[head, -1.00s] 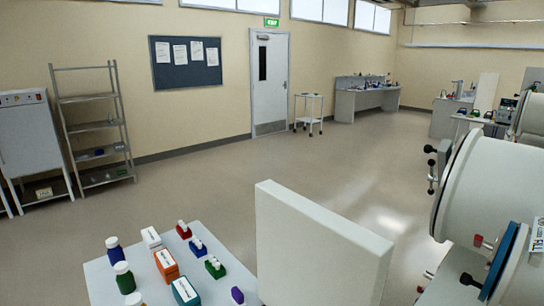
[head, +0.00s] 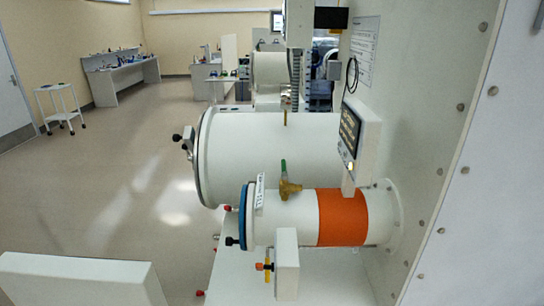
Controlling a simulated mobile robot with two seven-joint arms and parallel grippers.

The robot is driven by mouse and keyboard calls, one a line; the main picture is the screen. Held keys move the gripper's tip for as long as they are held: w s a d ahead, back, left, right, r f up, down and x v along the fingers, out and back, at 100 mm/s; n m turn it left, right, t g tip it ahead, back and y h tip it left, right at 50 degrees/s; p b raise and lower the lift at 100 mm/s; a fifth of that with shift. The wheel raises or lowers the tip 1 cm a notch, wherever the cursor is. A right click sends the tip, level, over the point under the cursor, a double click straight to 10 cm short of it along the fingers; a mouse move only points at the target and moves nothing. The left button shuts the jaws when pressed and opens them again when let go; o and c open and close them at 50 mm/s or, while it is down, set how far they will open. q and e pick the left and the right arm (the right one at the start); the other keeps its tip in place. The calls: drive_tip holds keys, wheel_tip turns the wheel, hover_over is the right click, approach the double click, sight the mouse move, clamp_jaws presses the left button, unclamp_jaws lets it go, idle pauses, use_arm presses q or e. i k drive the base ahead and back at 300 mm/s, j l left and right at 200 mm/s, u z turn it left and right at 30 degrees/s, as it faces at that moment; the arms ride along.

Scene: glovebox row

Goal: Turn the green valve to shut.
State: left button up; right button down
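The green valve (head: 284,181) shows near the middle of the head view. It has a brass body and a green handle that stands roughly upright. It sits on top of the smaller white cylinder (head: 285,220), which has a blue ring at its left end and an orange band (head: 342,218). Neither of my grippers is in view.
A larger white cylinder (head: 255,150) with a dark-knobbed door lies behind. A small display (head: 350,128) stands right of the valve, by the white panel wall (head: 420,120). A white panel (head: 80,280) fills the lower left. Open floor (head: 120,190) lies to the left.

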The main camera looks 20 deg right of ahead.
sight(284, 176)
drive_tip(key=z, duration=0.8)
drive_tip(key=j+z, duration=0.15)
drive_tip(key=j, duration=0.5)
drive_tip(key=j+z, duration=0.2)
drive_tip(key=j, duration=0.45)
drive_tip(key=k+j+z, duration=0.15)
drive_tip(key=j, duration=0.5)
drive_tip(key=i+j, duration=0.05)
